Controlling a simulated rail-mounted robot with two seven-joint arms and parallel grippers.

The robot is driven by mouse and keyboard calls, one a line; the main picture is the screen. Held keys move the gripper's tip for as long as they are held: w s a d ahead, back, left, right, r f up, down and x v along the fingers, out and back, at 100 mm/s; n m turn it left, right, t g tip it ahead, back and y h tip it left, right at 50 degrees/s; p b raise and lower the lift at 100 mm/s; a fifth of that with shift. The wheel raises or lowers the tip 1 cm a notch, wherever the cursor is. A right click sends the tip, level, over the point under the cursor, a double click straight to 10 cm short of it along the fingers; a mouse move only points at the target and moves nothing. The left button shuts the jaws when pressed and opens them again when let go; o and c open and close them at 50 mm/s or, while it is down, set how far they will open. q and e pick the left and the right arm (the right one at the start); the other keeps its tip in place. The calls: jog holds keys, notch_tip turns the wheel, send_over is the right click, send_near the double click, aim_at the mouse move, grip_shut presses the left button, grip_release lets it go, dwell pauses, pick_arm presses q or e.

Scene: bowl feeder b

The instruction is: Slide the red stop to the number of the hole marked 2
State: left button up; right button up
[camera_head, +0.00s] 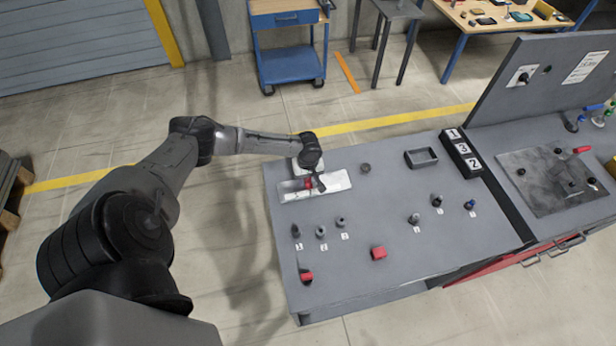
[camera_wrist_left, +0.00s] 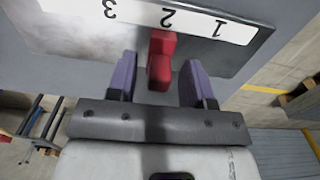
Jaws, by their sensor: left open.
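The red stop (camera_head: 309,183) sits on a pale metal plate (camera_head: 338,181) at the left back of the grey bench. In the left wrist view the red stop (camera_wrist_left: 162,58) stands below the upside-down 2 of a white strip (camera_wrist_left: 190,22) marked 3, 2, 1, between the 3 and the 1. My left gripper (camera_wrist_left: 159,80) is open, its two purple fingers on either side of the red stop with a gap on each side. In the head view my left gripper (camera_head: 312,178) is over the plate, its fingers partly hidden. My right gripper is not in view.
A black block (camera_head: 461,153) with tiles 1, 3, 2 stands at the bench's back right.

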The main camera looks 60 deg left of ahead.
pick_arm(q)
notch_tip(320, 180, up, 14)
dwell(0.6)
jog(key=shift+f, duration=0.1)
dwell(0.6)
